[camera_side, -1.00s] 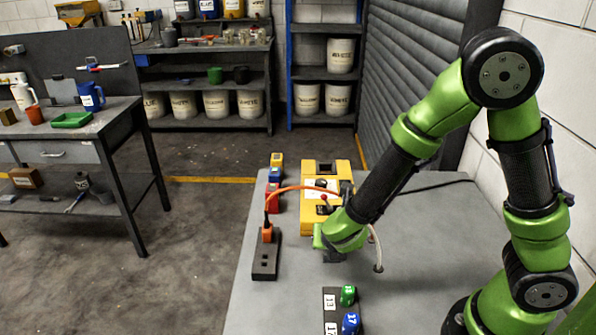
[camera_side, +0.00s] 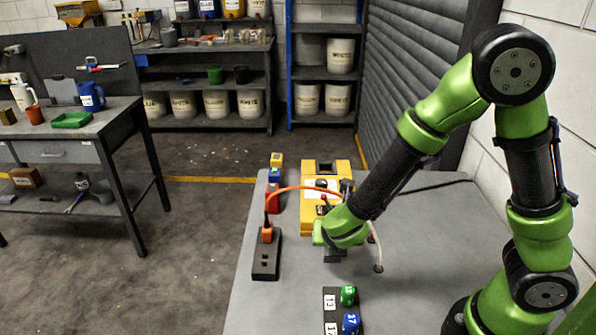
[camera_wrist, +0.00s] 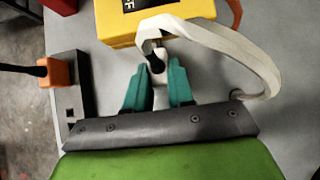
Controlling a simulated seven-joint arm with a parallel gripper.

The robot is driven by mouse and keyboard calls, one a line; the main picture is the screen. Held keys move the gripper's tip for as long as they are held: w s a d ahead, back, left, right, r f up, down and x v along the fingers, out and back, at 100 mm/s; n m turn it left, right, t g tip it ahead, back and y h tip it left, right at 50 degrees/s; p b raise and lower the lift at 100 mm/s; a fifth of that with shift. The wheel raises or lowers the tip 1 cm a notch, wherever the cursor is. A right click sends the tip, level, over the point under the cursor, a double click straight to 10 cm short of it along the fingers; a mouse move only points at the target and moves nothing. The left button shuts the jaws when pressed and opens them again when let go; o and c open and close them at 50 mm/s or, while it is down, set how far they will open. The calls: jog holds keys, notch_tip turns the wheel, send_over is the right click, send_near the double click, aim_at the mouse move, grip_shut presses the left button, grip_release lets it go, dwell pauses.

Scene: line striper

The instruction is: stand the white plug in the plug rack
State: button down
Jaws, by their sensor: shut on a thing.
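The white plug (camera_wrist: 160,92) is between the teal fingers of my gripper (camera_wrist: 158,88) in the wrist view, and they are shut on it. Its white cable (camera_wrist: 255,62) loops away to the right. In the side view my gripper (camera_side: 335,253) is low over the table in front of the yellow box, and the plug is hidden there. The black plug rack (camera_side: 265,270) stands to its left, with an orange plug (camera_side: 267,235) upright at its far end and an open square hole nearer. The wrist view also shows the rack (camera_wrist: 72,115) at left.
The yellow box (camera_side: 312,222) stands just behind my gripper. An orange cable (camera_side: 290,189) arches from the orange plug toward it. Several coloured blocks (camera_side: 274,180) stand left of the box. A numbered strip (camera_side: 330,302) with green and blue pieces lies at the front.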

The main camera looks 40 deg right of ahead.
jog(key=shift+r, duration=0.25)
jog(key=shift+r, duration=1.65)
